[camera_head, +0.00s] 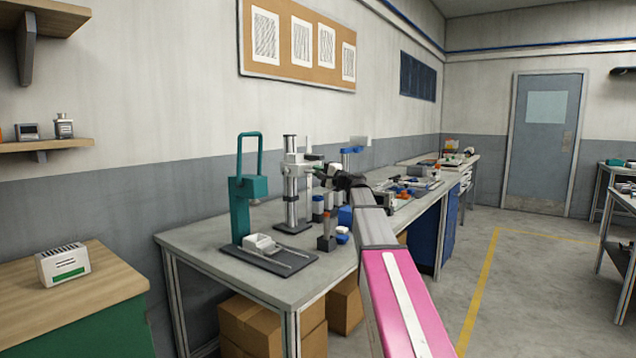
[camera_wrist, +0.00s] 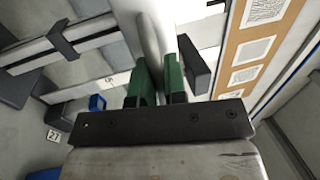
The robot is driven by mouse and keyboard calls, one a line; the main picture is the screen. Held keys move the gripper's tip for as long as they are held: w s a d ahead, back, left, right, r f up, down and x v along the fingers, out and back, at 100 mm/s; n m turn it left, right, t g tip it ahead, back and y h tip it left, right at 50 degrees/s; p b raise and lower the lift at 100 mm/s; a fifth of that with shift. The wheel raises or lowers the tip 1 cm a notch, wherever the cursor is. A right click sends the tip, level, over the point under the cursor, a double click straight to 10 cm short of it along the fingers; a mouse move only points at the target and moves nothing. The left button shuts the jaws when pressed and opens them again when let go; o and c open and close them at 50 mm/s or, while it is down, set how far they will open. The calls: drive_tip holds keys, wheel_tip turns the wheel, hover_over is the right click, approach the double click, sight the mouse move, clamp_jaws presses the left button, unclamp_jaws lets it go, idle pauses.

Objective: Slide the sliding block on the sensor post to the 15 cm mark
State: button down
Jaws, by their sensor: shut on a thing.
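The sensor post (camera_head: 291,205) is a silver upright on a dark base on the bench. Its pale sliding block (camera_head: 296,163) sits on the upper part of the post, below the top cap. My gripper (camera_head: 319,168) reaches it from the right. In the wrist view my gripper's green fingers (camera_wrist: 159,86) are closed on a pale rounded part, which I take to be part of the sliding block (camera_wrist: 156,40). A pale strip with a "5" (camera_wrist: 110,79) runs to the left. I cannot read the block's position on the scale.
A teal stand (camera_head: 243,200) with a dark base plate is left of the post. Bottles (camera_head: 318,205) and small blue and white items (camera_head: 343,234) stand right of it, under my arm. The bench's front left (camera_head: 215,260) is clear.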

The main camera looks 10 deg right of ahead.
drive_tip(key=shift+r, duration=0.2)
drive_tip(key=c, duration=1.2)
unclamp_jaws()
drive_tip(key=shift+f, duration=0.1)
drive_tip(key=v, duration=1)
drive_tip(key=shift+s+d, duration=0.2)
drive_tip(key=shift+d, duration=0.1)
drive_tip(key=shift+f, duration=0.15)
